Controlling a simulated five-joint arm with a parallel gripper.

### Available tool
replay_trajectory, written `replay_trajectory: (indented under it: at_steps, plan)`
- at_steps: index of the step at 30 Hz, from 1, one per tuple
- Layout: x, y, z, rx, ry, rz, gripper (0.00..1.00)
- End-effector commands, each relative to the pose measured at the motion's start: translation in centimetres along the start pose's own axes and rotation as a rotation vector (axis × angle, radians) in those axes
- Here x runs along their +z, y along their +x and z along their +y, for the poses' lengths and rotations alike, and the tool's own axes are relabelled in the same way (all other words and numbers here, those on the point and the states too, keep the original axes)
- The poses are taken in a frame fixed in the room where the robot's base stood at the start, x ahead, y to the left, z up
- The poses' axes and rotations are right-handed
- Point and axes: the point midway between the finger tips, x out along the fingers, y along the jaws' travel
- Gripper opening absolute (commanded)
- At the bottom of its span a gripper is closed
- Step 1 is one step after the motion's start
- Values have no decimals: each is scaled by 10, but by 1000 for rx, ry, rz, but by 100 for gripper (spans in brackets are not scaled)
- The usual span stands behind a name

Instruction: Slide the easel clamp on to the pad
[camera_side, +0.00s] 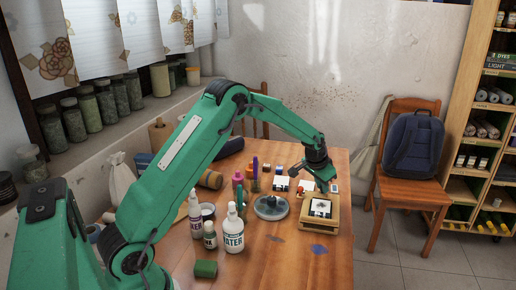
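A small wooden easel or stand (307,221) sits near the right edge of the table. A white pad (316,215) with a dark patch lies on it. My gripper (323,187) points down just above and behind the pad's far edge. The fingers are small here, and I cannot tell whether they are open or shut or hold anything. I cannot make out the clamp for certain; it may be hidden by the fingers or be part of the dark patch on the pad.
A grey round dish (271,207) stands left of the easel. A white bottle labelled WATER (233,231), smaller bottles and a green cylinder (206,269) stand further left. Small blocks and white cards lie behind the easel. The table's front right is clear except for paint stains.

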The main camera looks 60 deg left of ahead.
Motion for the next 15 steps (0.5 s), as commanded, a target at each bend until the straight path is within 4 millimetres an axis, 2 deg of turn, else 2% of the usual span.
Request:
replay_trajectory:
  at_steps: [5, 15]
  plan:
    - [1, -1, -3, -2, -5, 1, 0]
    - [15, -5, 10, 5, -4, -5, 0]
